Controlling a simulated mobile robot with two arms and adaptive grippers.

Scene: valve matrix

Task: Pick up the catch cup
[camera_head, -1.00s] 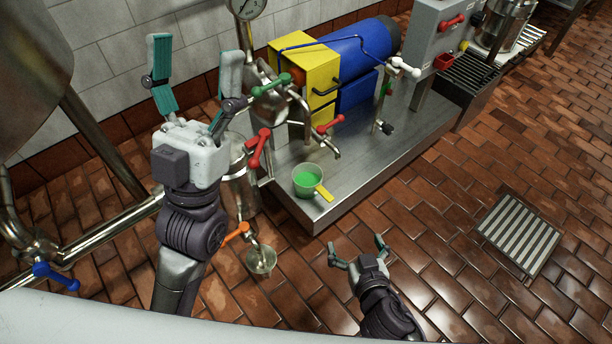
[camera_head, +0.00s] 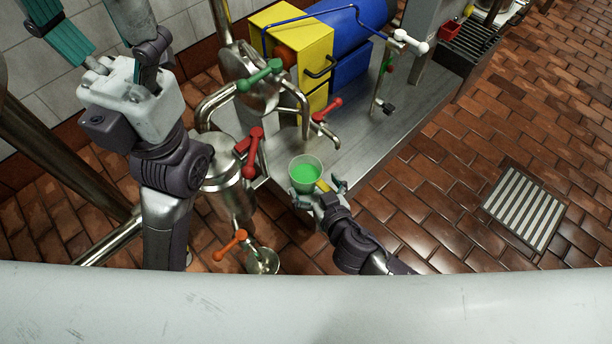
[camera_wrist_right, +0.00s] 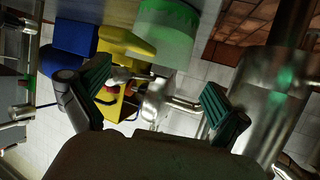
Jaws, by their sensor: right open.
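The catch cup (camera_head: 305,172) is a pale cup with green contents and a yellow handle (camera_head: 322,186). It stands upright near the front edge of the steel platform. My right gripper (camera_head: 317,191) is open at the handle side of the cup, partly covering the handle. In the right wrist view the cup (camera_wrist_right: 168,38) and its yellow handle (camera_wrist_right: 125,41) show at the top, beyond the spread teal fingers of the gripper (camera_wrist_right: 158,98). I cannot tell whether the fingers touch it. My left gripper (camera_head: 98,35) is raised at upper left, its fingers apart and partly cut off.
A red-handled tap (camera_head: 325,125) hangs behind the cup. A steel vessel with a red valve lever (camera_head: 254,152) stands left of it. A metal cup (camera_head: 263,261) is below the orange lever (camera_head: 230,244). Tiled floor around the drain grate (camera_head: 524,208) is clear.

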